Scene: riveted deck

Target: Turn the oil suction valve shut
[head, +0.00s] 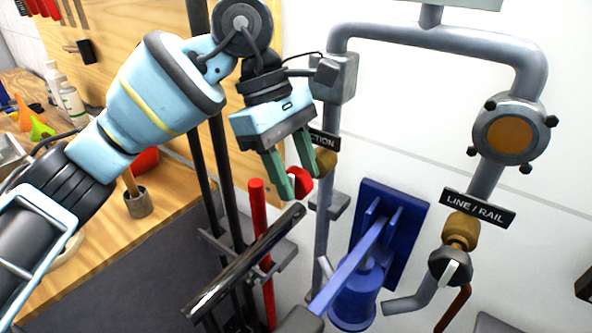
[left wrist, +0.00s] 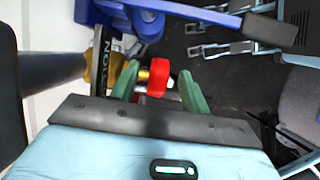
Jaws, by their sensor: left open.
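The suction valve has a brass body (head: 325,163) on the grey vertical pipe, under a black sign whose visible letters read "CTION". Its red handle (head: 299,184), with a pale stripe, sticks out to the left of the pipe. My left gripper (head: 296,186) is open, with its green fingers reaching down at the handle; one finger partly hides it. In the left wrist view the red handle (left wrist: 158,78) shows between the two open fingers, with gaps at the sides. Whether a finger touches it, I cannot tell. My right gripper is not in view.
A second valve (head: 455,265) sits below the "LINE / RAIL" sign at right. A blue hand pump (head: 356,290) with a long lever stands below the valve. Dark and red rods and a black bar (head: 245,262) stand close left. A wooden bench (head: 168,200) is at left.

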